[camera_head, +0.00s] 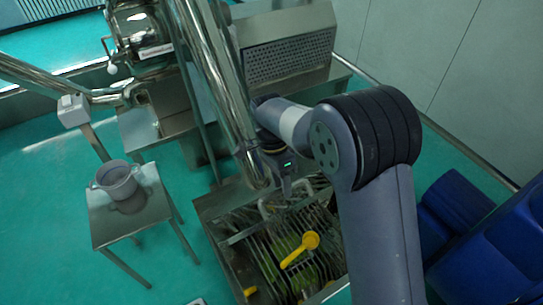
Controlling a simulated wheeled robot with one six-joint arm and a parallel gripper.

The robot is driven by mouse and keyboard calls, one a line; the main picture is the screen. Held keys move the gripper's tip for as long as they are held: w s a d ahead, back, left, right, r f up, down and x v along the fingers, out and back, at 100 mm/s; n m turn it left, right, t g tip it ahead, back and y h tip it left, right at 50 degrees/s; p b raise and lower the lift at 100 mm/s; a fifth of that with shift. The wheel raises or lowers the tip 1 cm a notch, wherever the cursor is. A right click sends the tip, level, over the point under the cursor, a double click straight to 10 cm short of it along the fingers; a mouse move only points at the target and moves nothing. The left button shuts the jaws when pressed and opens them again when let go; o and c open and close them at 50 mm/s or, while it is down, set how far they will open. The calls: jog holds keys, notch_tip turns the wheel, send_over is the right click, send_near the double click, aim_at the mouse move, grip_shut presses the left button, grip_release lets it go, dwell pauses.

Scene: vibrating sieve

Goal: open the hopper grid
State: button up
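The hopper grid (243,237) is a set of metal bars across the top of a steel hopper (208,214) at the lower middle of the head view. It looks level, and green material shows between its bars. A pale bent bar, perhaps a handle, stands near the grid's far side. My gripper (287,189) points down over the far part of the hopper, close to this bar. Whether it touches the bar or is open or shut is too small to tell. My arm covers the hopper's right side.
A yellow scoop (300,249) lies over the grid. A thick steel pipe (216,75) slopes down close left of my gripper. A small table (104,222) with a grey pot (117,180) stands left. Blue bins (490,245) stand right. Green floor is free between table and hopper.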

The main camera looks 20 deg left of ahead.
jog(key=w+a+r+p, duration=0.2)
jog(key=w+a+r, duration=0.1)
jog(key=a, duration=0.1)
jog(key=shift+r+p, duration=0.3)
jog(key=shift+p, duration=0.1)
jog(key=shift+w+a, duration=0.1)
jog(key=shift+c, duration=0.2)
